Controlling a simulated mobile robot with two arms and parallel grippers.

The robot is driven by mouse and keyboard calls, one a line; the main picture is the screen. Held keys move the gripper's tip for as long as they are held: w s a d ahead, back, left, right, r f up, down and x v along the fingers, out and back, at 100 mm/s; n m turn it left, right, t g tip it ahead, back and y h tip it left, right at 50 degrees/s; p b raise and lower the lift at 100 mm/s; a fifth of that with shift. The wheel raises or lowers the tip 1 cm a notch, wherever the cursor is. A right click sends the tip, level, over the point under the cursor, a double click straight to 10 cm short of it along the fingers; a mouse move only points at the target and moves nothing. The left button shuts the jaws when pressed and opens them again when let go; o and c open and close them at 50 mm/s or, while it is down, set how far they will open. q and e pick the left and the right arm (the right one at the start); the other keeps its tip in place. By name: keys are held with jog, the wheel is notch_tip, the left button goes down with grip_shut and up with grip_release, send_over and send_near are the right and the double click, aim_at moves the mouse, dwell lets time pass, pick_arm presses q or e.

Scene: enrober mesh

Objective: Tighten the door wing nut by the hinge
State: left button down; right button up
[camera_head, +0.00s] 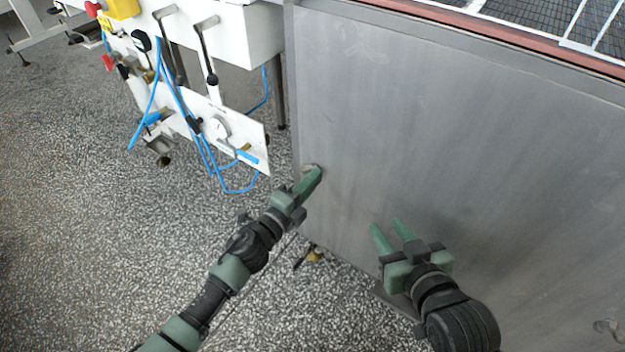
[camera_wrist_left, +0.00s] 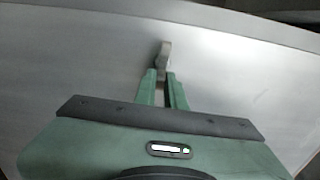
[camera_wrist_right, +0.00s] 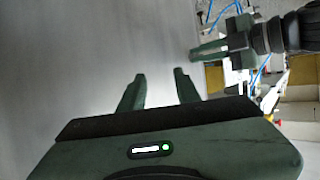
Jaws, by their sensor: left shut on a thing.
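The wing nut (camera_head: 309,167) is a small grey piece on the left edge of the large grey metal door panel (camera_head: 400,130). It also shows in the left wrist view (camera_wrist_left: 165,50), standing out between and beyond my fingertips. My left gripper (camera_head: 314,178) is at the panel's left edge, its green fingers shut on the wing nut and partly hiding it. The fingers also show in the left wrist view (camera_wrist_left: 164,78). My right gripper (camera_head: 388,228) is open and empty in front of the lower panel. In the right wrist view its fingers (camera_wrist_right: 157,75) are apart with nothing between them.
A white machine frame with blue hoses (camera_head: 208,165), levers and a gauge (camera_head: 217,127) stands left of the panel. A brass fitting (camera_head: 313,254) is low by the panel's edge. A second small grey fitting (camera_head: 608,327) is at the panel's lower right.

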pick_arm(q)
jog(key=c, duration=1.5)
grip_release()
jog(key=shift+w+a+f, duration=0.1)
jog(key=shift+w+a, duration=0.05)
jog(key=shift+a, duration=0.1)
pick_arm(e)
jog(key=shift+a, duration=0.1)
pick_arm(q)
jog(key=shift+d, duration=0.1)
